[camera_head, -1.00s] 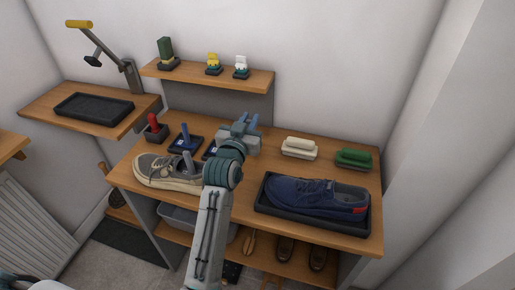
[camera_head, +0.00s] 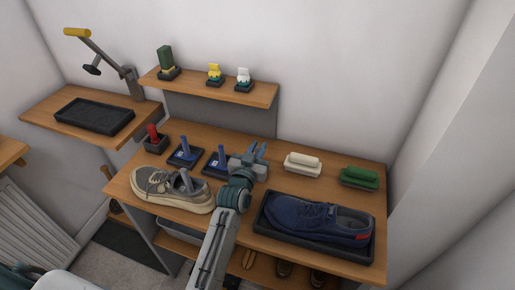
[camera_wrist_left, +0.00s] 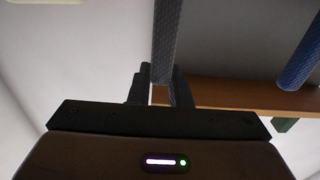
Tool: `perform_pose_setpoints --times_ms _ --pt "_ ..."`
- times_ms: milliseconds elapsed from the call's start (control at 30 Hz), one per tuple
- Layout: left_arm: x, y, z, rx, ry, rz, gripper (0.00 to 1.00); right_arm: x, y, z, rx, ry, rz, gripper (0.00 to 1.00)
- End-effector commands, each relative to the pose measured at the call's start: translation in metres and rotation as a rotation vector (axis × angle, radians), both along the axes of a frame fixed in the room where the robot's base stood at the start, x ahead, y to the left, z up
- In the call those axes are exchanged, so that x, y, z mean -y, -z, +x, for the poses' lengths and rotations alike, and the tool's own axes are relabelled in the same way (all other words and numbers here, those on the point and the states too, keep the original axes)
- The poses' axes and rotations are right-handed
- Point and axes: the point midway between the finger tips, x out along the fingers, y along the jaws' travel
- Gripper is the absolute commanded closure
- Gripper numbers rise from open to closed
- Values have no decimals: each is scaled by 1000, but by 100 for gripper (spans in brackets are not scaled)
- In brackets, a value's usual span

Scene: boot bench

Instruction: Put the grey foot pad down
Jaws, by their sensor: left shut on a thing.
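My left gripper (camera_head: 255,153) is over the bench top, just right of a pad with a blue handle and left of the cream brush. In the left wrist view its dark fingertips (camera_wrist_left: 162,88) are shut on the upright grey handle of the grey foot pad (camera_wrist_left: 166,40). The pad's base is out of that view, and the gripper hides most of it in the head view. I cannot tell whether the base touches the bench. My right gripper is not in view.
Two blue-handled pads (camera_head: 186,152) (camera_head: 217,163) stand to the left. A blue handle also shows in the wrist view (camera_wrist_left: 303,60). A grey-beige shoe (camera_head: 160,186), a navy shoe (camera_head: 305,219) in a black tray (camera_head: 262,229), a cream brush (camera_head: 302,163) and a green brush (camera_head: 359,177) surround the gripper.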

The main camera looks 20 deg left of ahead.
Motion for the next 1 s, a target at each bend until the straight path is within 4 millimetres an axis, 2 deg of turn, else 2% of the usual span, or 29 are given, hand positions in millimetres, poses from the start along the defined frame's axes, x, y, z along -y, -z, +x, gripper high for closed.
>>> perform_pose_setpoints --times_ms 133,800,833,900,933,1000 --pt "0 6 0 1 -1 0 100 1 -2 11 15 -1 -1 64" --pt "0 17 0 1 -1 1 100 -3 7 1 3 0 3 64" --pt "0 17 0 1 -1 1 79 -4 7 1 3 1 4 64" --pt "0 17 0 1 -1 1 65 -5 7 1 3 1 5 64" --pt "0 17 0 1 -1 1 61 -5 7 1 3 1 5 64" --pt "0 17 0 1 -1 1 61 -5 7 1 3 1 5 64"
